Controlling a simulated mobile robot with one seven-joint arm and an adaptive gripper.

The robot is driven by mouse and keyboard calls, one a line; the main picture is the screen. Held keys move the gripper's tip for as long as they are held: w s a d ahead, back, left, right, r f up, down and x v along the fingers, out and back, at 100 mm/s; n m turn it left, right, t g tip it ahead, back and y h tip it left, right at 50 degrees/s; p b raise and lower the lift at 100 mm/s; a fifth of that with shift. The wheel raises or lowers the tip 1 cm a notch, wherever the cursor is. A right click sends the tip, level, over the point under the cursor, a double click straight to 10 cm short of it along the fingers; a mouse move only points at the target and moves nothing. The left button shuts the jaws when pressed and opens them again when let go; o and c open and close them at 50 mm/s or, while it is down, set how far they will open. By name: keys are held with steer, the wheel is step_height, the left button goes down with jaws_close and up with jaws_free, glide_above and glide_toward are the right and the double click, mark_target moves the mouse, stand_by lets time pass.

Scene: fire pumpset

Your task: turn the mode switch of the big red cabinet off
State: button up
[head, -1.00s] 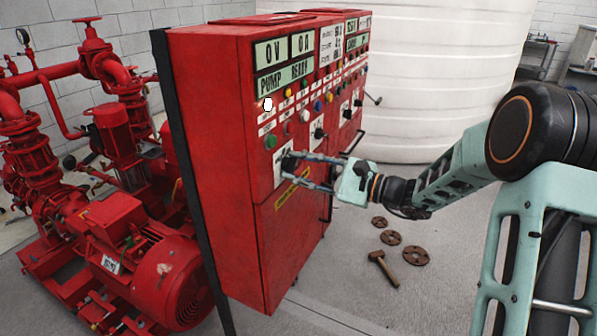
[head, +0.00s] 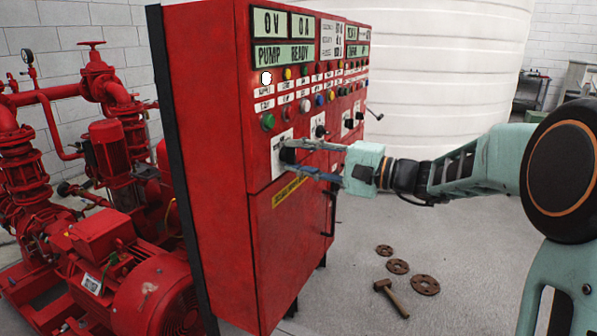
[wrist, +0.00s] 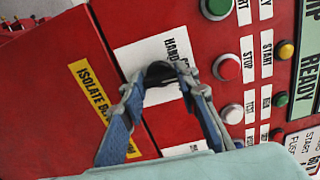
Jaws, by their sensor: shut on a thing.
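The big red cabinet (head: 215,120) stands in the middle of the head view, its front facing right. The mode switch is a black knob (head: 288,154) on a white label plate, low on the left of the panel. It also shows as a black knob (wrist: 160,72) in the wrist view, on the plate marked "HAND" (wrist: 145,52). My gripper (head: 297,158) reaches in from the right and its two blue-grey fingers are shut on the knob, one on each side. The fingers hide part of the knob and plate, so the knob's exact position is hard to read.
Push buttons and lamps, including a green button (head: 268,122) and a red button (wrist: 227,67), sit close above the gripper. A red pump set (head: 100,240) stands left.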

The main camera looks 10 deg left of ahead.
steer(key=shift+n+b, duration=0.3)
steer(key=shift+b, duration=0.05)
stand_by(0.3)
steer(key=o, duration=1.1)
steer(key=shift+o, duration=0.2)
steer(key=v, duration=1.2)
